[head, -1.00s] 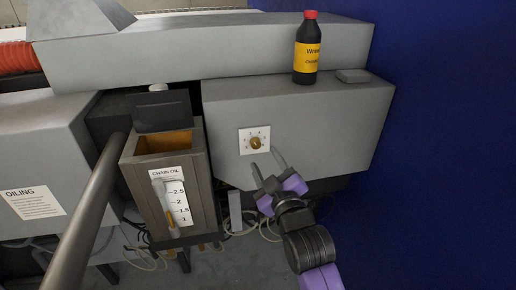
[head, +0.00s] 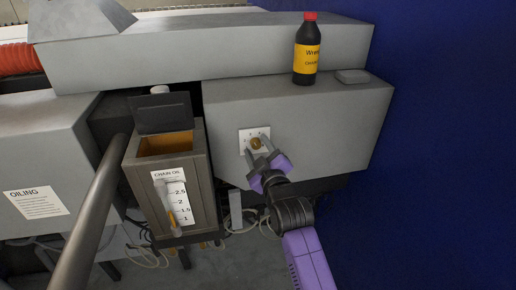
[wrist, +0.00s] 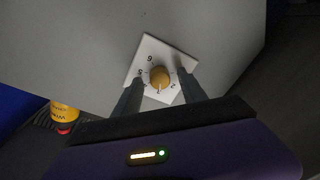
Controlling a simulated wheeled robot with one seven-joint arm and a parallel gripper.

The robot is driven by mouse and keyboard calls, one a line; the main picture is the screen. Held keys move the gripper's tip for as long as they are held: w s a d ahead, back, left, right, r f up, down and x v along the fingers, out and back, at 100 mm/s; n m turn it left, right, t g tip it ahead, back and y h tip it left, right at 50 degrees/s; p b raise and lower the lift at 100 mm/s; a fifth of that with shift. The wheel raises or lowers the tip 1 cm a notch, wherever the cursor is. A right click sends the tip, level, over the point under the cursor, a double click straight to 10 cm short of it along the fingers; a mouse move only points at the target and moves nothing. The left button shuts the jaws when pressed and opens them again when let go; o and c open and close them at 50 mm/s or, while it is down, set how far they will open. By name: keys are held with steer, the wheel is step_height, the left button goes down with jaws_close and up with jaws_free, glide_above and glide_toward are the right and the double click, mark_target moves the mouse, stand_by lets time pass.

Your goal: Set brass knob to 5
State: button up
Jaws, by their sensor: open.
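The brass knob (head: 257,143) sits on a white numbered dial plate (head: 244,134) on the grey housing. In the wrist view the round knob (wrist: 159,76) shows with several numerals around it, among them 6 and 2; the others are small or partly covered. My gripper (head: 257,145) is open, with its two fingers reaching to either side of the knob. In the wrist view the fingertips of my gripper (wrist: 160,80) flank the knob over the plate's edges. A gap shows between each finger and the knob. I cannot tell which number the knob points to.
A black bottle with a yellow label and red cap (head: 306,50) stands on the ledge above. The chain oil box (head: 203,190) with its open lid (head: 163,113) is left of the dial. A grey pipe (head: 88,215) runs in front at the left.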

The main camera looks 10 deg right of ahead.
jaws_close()
stand_by(0.3)
steer(key=m+b, duration=0.2)
steer(key=m, duration=0.2)
steer(key=shift+f+b, duration=0.15)
steer(key=shift+b, duration=0.15)
steer(key=m+b, duration=0.2)
steer(key=m, duration=0.3)
steer(key=shift+m+t, duration=0.3)
steer(key=m+b, duration=0.2)
steer(key=m, duration=0.3)
steer(key=shift+m+h+b, duration=0.3)
steer(key=shift+h+b, duration=0.1)
steer(key=m+b, duration=0.2)
steer(key=m, duration=0.3)
steer(key=shift+h, duration=0.3)
steer(key=shift+m, duration=0.3)
